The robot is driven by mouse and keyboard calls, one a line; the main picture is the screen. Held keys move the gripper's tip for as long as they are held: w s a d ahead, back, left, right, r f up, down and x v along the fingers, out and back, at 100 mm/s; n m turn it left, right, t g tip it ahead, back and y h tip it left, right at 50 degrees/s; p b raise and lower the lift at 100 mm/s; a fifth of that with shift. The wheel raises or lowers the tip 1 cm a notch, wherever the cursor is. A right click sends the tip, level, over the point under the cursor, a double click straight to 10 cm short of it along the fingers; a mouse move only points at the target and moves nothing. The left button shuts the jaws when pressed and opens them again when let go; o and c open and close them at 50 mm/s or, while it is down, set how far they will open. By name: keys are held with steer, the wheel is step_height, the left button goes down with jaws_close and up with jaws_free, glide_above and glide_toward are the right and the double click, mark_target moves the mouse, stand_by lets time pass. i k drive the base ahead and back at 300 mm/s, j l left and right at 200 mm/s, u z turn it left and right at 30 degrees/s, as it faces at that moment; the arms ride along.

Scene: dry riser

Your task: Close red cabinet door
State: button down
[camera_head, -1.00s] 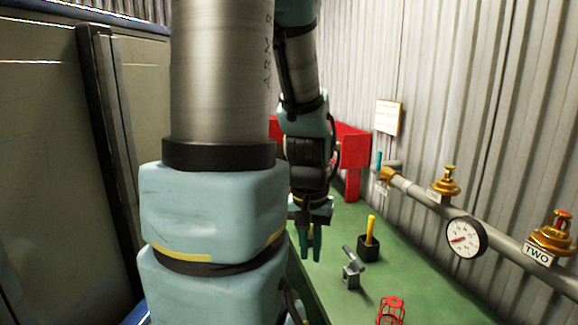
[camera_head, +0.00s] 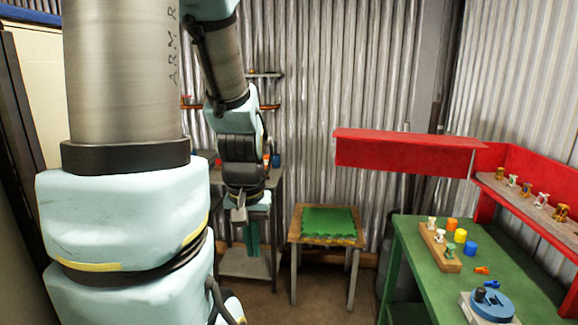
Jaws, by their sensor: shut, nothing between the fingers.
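A red panel (camera_head: 405,152), which looks like the cabinet door, juts out to the left from the red cabinet (camera_head: 489,205) on the green bench at right. It stands open, with a gap below it. The cabinet's shelf is exposed and holds several small brass valve-like pieces (camera_head: 527,190). My gripper (camera_head: 251,240) hangs pointing down left of the panel, well apart from it. Its teal fingers are together and empty. My own arm fills the left of the view and hides what is behind it.
The green bench (camera_head: 408,262) holds a wooden block (camera_head: 440,247) with pegs, coloured cylinders (camera_head: 460,236) and a blue round device (camera_head: 492,306). A low wooden table (camera_head: 297,233) with a green mat stands mid-view before the corrugated wall. Floor shows between table and bench.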

mark_target(446, 157)
steer(key=i+j, duration=0.15)
steer(key=i, duration=0.7)
steer(key=i+j+u, duration=0.15)
steer(key=i, duration=0.65)
